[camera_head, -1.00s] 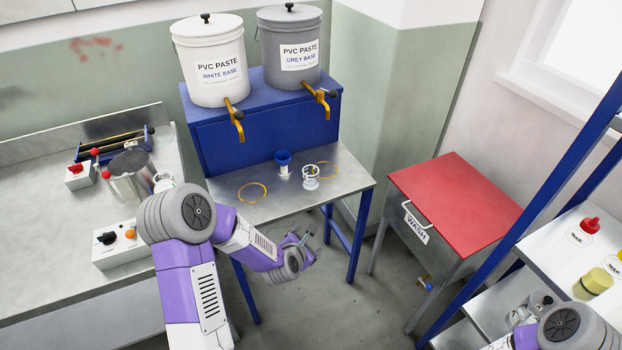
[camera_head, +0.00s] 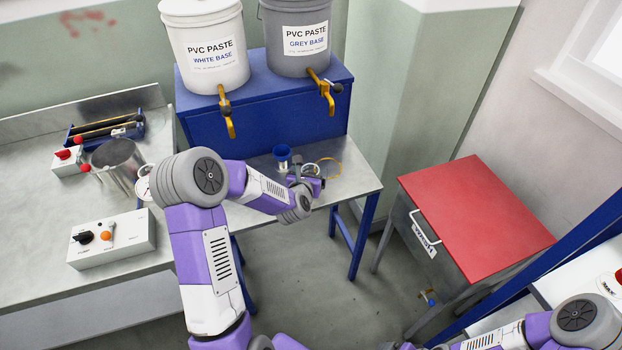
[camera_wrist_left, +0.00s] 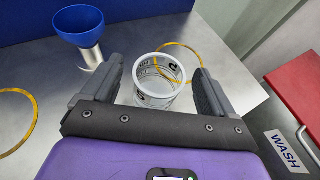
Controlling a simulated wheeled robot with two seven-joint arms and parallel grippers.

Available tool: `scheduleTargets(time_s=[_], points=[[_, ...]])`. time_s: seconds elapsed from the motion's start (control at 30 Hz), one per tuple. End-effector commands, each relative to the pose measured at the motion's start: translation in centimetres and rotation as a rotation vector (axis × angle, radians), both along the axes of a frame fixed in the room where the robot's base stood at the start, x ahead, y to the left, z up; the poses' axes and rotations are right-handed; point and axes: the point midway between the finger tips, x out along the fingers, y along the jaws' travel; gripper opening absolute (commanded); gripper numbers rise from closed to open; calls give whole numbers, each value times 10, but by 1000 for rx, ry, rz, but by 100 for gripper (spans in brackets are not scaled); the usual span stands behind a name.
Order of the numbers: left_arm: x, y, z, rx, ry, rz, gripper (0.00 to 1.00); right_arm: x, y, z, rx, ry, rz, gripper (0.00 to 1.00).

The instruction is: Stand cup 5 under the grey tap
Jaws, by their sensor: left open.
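A clear cup with dark markings (camera_wrist_left: 158,82) stands upright on the metal bench; I cannot read its number for sure. In the head view, the cup (camera_head: 310,169) is partly hidden by my left gripper (camera_head: 306,181). In the left wrist view, the open fingers of my left gripper (camera_wrist_left: 157,70) are on either side of the cup, with gaps showing. The grey tap (camera_head: 323,90) hangs from the grey base bucket (camera_head: 297,38). A yellow ring (camera_head: 338,170) lies below it, and the cup overlaps the ring's left edge. My right gripper is out of view.
A blue funnel-topped piece (camera_head: 282,155) stands left of the cup and also shows in the left wrist view (camera_wrist_left: 80,27). A second yellow ring (camera_wrist_left: 33,112) lies further left. The white base tap (camera_head: 227,112) hangs left. A red-topped wash stand (camera_head: 475,210) is at right.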

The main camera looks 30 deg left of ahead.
Motion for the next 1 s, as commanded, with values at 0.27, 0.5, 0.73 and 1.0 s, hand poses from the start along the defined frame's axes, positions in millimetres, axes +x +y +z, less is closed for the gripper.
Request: scheduleTargets(time_s=[0.27,0.5,0.73,1.0], points=[[29,10,-12,0,0,0,87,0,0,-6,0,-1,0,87],[30,11,-12,1,1,0,87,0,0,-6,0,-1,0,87],[30,11,-12,1,1,0,57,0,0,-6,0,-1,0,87],[30,11,-12,1,0,0,32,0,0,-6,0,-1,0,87]])
